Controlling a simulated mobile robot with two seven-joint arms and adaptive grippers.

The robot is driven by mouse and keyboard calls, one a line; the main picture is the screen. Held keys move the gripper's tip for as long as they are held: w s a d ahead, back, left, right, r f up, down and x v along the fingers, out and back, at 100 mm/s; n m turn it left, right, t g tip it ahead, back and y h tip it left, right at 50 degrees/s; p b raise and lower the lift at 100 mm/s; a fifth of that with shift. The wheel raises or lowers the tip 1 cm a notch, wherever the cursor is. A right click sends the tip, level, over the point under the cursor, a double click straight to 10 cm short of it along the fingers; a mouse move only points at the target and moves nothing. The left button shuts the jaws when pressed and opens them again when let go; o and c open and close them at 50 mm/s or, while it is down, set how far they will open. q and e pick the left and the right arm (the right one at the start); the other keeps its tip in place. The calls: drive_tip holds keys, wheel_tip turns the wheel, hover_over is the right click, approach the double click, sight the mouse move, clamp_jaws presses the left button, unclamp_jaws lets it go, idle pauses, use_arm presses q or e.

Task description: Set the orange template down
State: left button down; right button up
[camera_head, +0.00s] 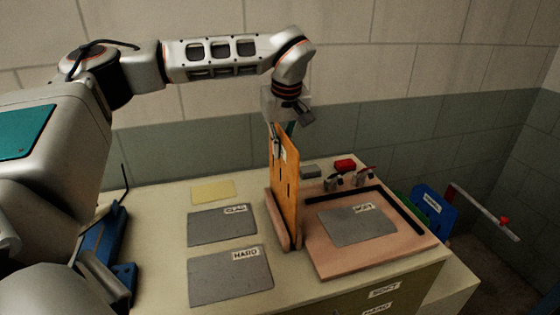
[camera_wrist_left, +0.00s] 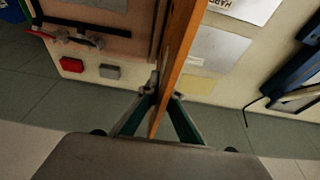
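The orange template (camera_head: 286,190) stands upright, edge-on to me, with dark slots and a white label on its face. Its lower edge is at a narrow pinkish wooden stand (camera_head: 296,240); I cannot tell whether it rests in it. My left gripper (camera_head: 280,136) is at the template's top end, reaching down from above. In the left wrist view, the gripper's fingers (camera_wrist_left: 163,92) close on both sides of the orange template (camera_wrist_left: 180,62). My right gripper is not in view.
A pinkish board (camera_head: 325,262) with a black angled strip and a grey sheet (camera_head: 355,228) lies right of the stand. Two labelled grey sheets (camera_head: 222,228) (camera_head: 230,280) and a yellow sheet (camera_head: 213,191) lie left. Clamps (camera_head: 362,178), a red block (camera_head: 345,165) and a grey block (camera_head: 311,171) sit behind.

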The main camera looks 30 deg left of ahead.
sight(283, 132)
use_arm(q)
wheel_tip(283, 132, down, 4)
drive_tip(key=shift+r, duration=0.15)
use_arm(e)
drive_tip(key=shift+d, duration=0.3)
use_arm(q)
drive_tip(key=c, duration=2.3)
unclamp_jaws()
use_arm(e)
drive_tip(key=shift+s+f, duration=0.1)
use_arm(q)
drive_tip(key=v, duration=1.2)
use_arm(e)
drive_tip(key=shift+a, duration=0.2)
